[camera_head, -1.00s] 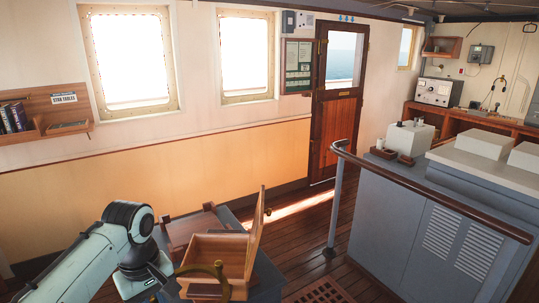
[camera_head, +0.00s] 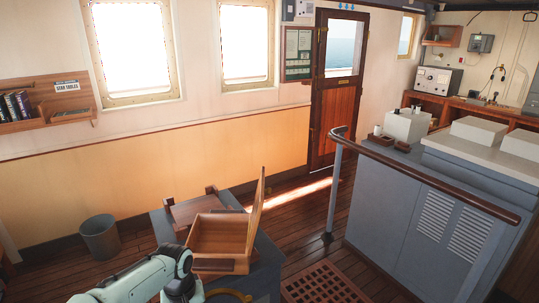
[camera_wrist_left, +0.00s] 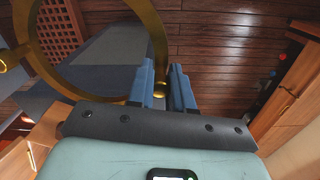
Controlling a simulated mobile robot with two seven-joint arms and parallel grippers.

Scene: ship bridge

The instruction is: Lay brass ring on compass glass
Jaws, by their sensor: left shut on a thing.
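The brass ring (camera_head: 235,294) shows as a yellow arc at the bottom edge of the head view, beside my left wrist. In the left wrist view the ring (camera_wrist_left: 42,65) is large and stands out to the left of the fingers. My left gripper (camera_wrist_left: 164,82) has its two blue fingers shut on a small brass part at the ring's side, and the ring is held clear in the air. In the head view the fingers are hidden below the picture edge. I cannot make out a compass glass in either view. My right gripper is in neither view.
An open wooden box (camera_head: 220,236) with a raised lid stands on a grey-blue stand (camera_head: 268,266) near my left arm. A grey bin (camera_head: 100,238) stands by the wall. A wooden handrail (camera_head: 430,176) runs along the grey console (camera_head: 390,215). Plank floor is clear toward the door.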

